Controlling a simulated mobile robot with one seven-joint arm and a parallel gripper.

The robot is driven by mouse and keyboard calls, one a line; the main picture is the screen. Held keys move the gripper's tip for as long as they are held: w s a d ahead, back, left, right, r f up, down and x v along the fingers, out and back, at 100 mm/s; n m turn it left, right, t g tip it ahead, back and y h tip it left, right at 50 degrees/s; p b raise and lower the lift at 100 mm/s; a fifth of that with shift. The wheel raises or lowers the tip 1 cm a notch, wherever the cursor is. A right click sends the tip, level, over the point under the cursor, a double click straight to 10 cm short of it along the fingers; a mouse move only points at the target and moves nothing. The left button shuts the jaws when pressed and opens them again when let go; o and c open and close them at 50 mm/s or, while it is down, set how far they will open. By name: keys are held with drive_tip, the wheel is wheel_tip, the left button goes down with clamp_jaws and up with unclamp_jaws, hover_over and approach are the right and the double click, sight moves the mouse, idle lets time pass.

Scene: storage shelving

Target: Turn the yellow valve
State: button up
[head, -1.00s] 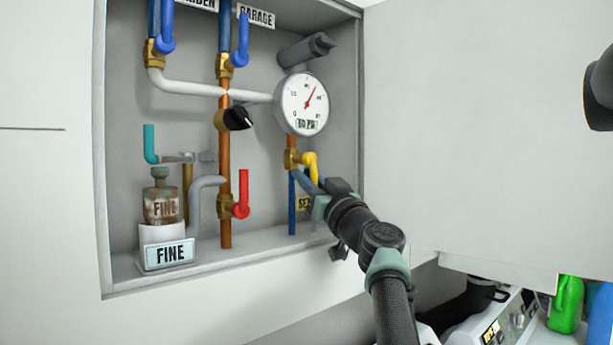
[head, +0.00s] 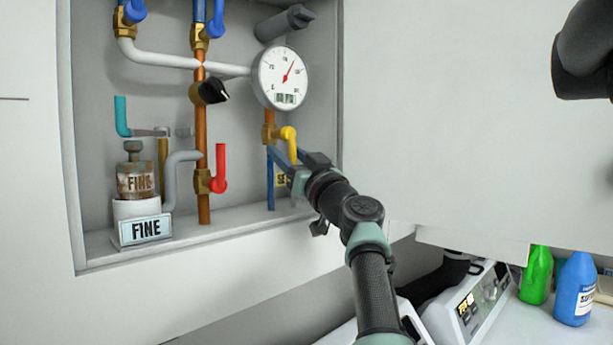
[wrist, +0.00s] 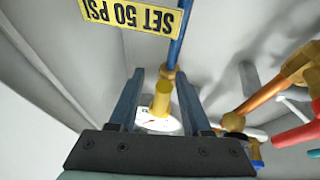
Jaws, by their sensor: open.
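The yellow valve (head: 290,142) has a bent yellow lever on a brass body, on the pipe below the round gauge. Its lever points down in the head view. My gripper (head: 286,158) reaches in from the lower right, with its fingers at the lever. In the wrist view the lever's yellow end (wrist: 161,98) sits between the two blue fingers of my gripper (wrist: 160,78), with gaps showing on both sides. The fingers are open. Whether either finger touches the lever cannot be told.
The gauge (head: 283,78) hangs above the valve. A red lever (head: 219,168) and black knob (head: 211,91) are to the left. A yellow SET 50 PSI label (wrist: 130,16) is close to the fingers. The cabinet's lower ledge (head: 180,236) runs below.

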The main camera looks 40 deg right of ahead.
drive_tip(key=shift+s+f+b, duration=0.6)
drive_tip(key=shift+s+b, duration=0.05)
drive_tip(key=shift+b, duration=0.1)
drive_tip(key=b+v, duration=0.4)
drive_tip(key=v, duration=0.6)
drive_tip(key=shift+s+b, duration=0.3)
drive_tip(key=shift+s, duration=0.15)
drive_tip(key=shift+a, duration=0.1)
